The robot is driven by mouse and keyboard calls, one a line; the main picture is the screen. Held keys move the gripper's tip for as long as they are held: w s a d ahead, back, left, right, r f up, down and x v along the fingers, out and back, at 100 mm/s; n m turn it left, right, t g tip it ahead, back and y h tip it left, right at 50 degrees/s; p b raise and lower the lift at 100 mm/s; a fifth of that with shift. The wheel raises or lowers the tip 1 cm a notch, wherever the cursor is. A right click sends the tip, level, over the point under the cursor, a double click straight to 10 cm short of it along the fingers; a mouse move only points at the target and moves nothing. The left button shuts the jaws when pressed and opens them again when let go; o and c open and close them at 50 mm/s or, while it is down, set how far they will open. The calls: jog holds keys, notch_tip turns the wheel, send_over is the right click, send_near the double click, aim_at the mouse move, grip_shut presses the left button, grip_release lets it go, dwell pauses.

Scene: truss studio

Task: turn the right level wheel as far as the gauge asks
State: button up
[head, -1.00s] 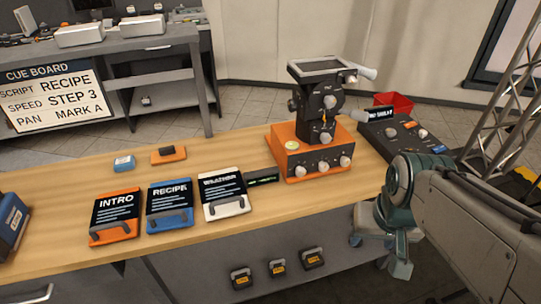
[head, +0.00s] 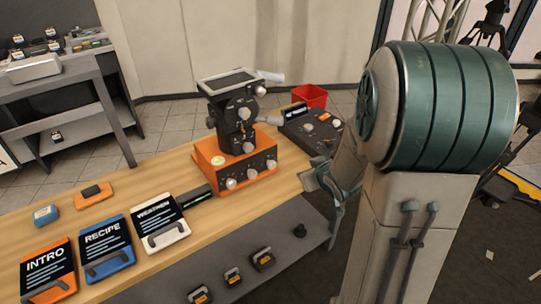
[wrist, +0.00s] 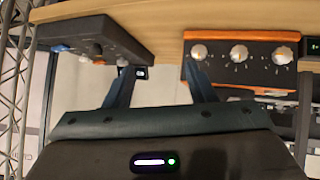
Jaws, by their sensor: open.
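A round yellow-green level (head: 217,161) sits on the base top. A small green-lit display (head: 197,197) lies left of the base; its reading is too small to tell. My gripper (wrist: 160,67) is open and empty, before the bench edge, one finger close below the right wheel in the wrist view. The head view partly hides the gripper (head: 322,180).
A dark control panel (head: 310,130) and a red bin (head: 309,95) are right of the base. INTRO (head: 45,272), RECIPE (head: 104,247) and WEATHER (head: 160,222) cards lie left. Several black blocks (head: 233,277) sit below the bench edge.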

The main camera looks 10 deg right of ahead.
aim_at(273, 165)
jog(key=w+a+f+y+p, duration=0.1)
jog(key=w+a+f, duration=0.1)
jog(key=w, duration=0.2)
jog(key=w+a+f+n+t+y+p, duration=0.1)
jog(key=w+a+f+y, duration=0.1)
jog(key=w+a+f, duration=0.1)
jog(key=w+a+f+n+t+y+p, duration=0.1)
jog(key=w+a+f+y, duration=0.1)
jog(key=w, duration=0.3)
jog(key=shift+w+a+f, duration=0.25)
jog(key=shift+w+a, duration=0.15)
jog(key=shift+a, duration=0.15)
jog(key=c, duration=1)
